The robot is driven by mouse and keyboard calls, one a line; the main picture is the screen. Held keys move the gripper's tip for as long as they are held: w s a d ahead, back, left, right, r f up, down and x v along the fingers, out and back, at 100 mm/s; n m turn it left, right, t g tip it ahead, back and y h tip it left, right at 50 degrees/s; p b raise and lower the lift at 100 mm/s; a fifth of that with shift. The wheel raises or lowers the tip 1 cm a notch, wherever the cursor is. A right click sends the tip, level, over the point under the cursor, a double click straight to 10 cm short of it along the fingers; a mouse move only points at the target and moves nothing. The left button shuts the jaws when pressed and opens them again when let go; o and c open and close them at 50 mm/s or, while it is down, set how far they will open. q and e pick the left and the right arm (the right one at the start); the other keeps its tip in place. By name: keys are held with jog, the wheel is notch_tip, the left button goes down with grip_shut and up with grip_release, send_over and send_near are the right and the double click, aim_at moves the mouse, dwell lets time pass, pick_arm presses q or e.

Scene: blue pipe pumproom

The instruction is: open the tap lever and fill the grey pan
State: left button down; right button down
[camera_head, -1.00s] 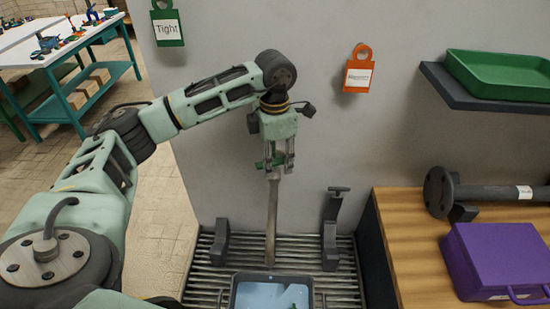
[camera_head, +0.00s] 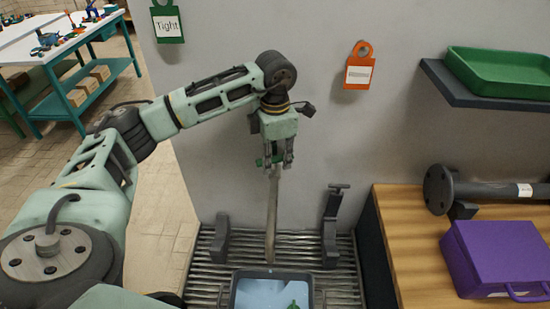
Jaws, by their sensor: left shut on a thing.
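My left gripper (camera_head: 274,162) points down in front of the grey wall. My right gripper is not in view.
Dark brackets (camera_head: 222,242) stand on the slatted grate (camera_head: 205,270) on both sides of the stream. At right, a wooden bench (camera_head: 400,240) holds a purple case (camera_head: 490,255) and a dark flanged pipe (camera_head: 490,192). A shelf above bears a green tray (camera_head: 500,75).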

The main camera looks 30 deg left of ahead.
aim_at(275, 158)
pick_arm(q)
jog(key=shift+n, duration=0.7)
jog(key=c, duration=1.6)
grip_release()
jog(key=shift+c, duration=0.2)
notch_tip(275, 158, up, 12)
